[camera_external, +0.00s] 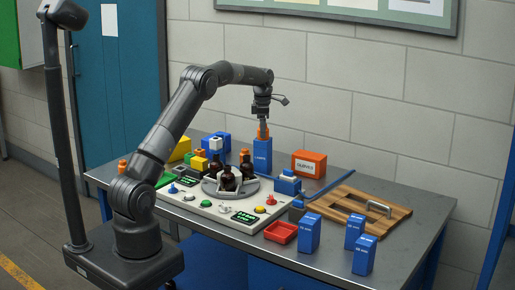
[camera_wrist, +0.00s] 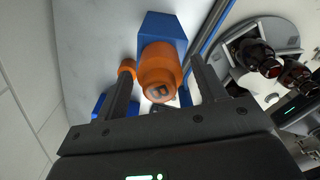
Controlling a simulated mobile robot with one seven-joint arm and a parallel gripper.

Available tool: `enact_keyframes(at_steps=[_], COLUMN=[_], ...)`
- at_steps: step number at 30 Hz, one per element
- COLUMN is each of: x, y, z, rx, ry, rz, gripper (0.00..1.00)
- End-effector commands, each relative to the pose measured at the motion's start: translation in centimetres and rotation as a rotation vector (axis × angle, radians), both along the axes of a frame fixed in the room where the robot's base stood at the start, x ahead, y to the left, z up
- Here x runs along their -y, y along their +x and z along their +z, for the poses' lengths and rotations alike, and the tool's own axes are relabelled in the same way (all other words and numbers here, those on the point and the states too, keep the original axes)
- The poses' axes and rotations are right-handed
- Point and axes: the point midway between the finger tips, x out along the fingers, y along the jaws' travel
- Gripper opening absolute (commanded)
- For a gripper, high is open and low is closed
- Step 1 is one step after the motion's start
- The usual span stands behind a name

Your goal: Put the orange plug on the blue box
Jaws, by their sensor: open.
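An orange plug (camera_external: 263,133) sits upright on top of a tall blue box (camera_external: 262,151) at the back of the table. In the wrist view the plug (camera_wrist: 160,68) is large and lies between my fingers, with the blue box (camera_wrist: 163,27) beneath it. My gripper (camera_external: 263,122) points down right above the plug. In the wrist view my gripper (camera_wrist: 162,77) is open, one finger on each side of the plug, with a gap visible at the sides. Whether a finger touches the plug is unclear.
A smaller orange-topped thing (camera_wrist: 126,69) stands close beside the box. Dark amber bottles (camera_external: 228,178) stand on a round grey holder in front. An orange-white carton (camera_external: 308,164) is to the right. A wooden board (camera_external: 345,222) and small blue boxes (camera_external: 309,233) occupy the right side.

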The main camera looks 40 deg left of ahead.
Motion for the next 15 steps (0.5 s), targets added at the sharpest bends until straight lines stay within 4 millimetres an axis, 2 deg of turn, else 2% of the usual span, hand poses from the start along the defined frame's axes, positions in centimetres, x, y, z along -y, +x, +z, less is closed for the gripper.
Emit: enact_keyframes(at_steps=[9,15], x=[0.0,0.0], y=[0.1,0.0], z=[6.9,9.9], rx=[0.005,0.002], ry=[0.001,0.000], rz=[0.000,0.000], gripper=[0.64,0.64])
